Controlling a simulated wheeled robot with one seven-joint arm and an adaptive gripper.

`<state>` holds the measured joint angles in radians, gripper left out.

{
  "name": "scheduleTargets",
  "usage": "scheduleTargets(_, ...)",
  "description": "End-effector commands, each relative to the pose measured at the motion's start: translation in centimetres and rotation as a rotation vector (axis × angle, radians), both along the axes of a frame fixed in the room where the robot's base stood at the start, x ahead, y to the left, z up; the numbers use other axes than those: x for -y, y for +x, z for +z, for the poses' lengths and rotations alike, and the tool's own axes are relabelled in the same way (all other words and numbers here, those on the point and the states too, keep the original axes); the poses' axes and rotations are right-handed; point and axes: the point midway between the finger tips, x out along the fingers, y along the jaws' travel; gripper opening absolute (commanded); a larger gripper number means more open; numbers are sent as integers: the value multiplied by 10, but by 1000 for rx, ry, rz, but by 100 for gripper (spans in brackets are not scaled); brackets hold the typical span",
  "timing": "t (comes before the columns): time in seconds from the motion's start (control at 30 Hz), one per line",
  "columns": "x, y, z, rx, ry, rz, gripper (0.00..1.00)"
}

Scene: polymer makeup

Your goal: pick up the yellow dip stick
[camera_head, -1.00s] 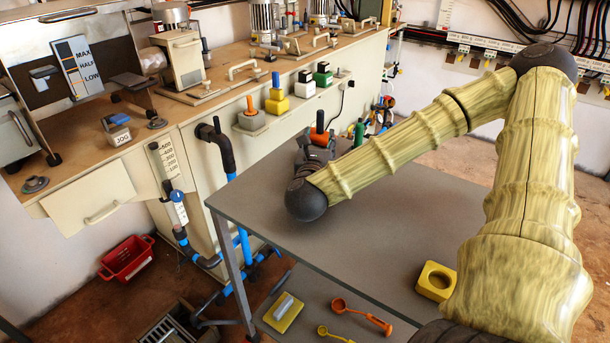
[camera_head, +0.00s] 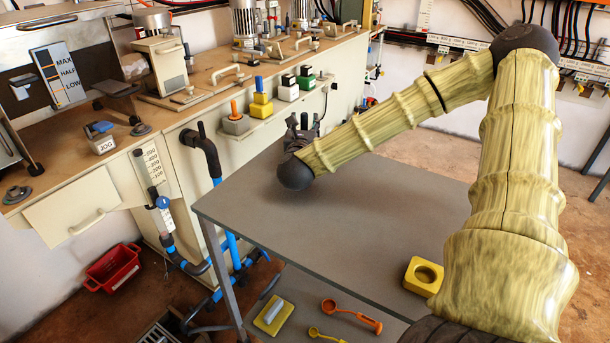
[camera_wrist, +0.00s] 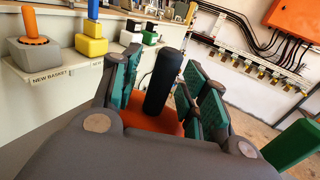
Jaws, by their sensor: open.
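No part is plainly marked as the yellow dip stick. A small yellow ladle-like tool (camera_head: 325,335) lies on the lower shelf, partly cut off by the picture's edge. A yellow block with a blue peg (camera_head: 261,104) stands on the wall ledge; it also shows in the wrist view (camera_wrist: 92,45). My gripper (camera_head: 303,135) is over the table's far end. In the wrist view my gripper (camera_wrist: 165,88) is open, with green-padded fingers on both sides of a black upright cylinder (camera_wrist: 163,80) above an orange base. I cannot tell whether the fingers touch it.
The grey table (camera_head: 340,215) is mostly bare; a yellow block with a round hole (camera_head: 424,276) sits at its near right. An orange ladle (camera_head: 350,315) lies on the shelf below. A green object (camera_wrist: 292,146) is right of my gripper in the wrist view.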

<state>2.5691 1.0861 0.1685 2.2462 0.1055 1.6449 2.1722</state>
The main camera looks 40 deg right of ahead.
Motion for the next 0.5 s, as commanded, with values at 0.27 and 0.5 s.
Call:
scheduleTargets(0.27, 6, 2, -2, 0, 4, 0, 44)
scheduleTargets(0.5, 6, 2, -2, 0, 4, 0, 6)
